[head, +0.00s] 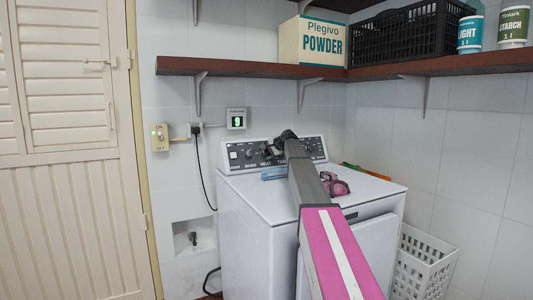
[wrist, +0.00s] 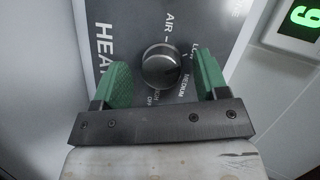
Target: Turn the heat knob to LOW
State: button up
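The heat knob (wrist: 161,66) is a round dark knob on the grey panel beside the large word HEAT. In the head view my gripper (head: 277,144) is at the dryer's control panel (head: 241,154) and hides part of the knob row.
A wooden shelf (head: 250,70) with a box and crate hangs above. A lit green display (head: 237,120) is on the wall.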

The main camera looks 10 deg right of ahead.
jog(key=shift+s, duration=0.1)
jog(key=v, duration=1)
jog(key=shift+s+d+r, duration=0.15)
jog(key=shift+d+r, duration=0.05)
jog(key=shift+r, duration=0.05)
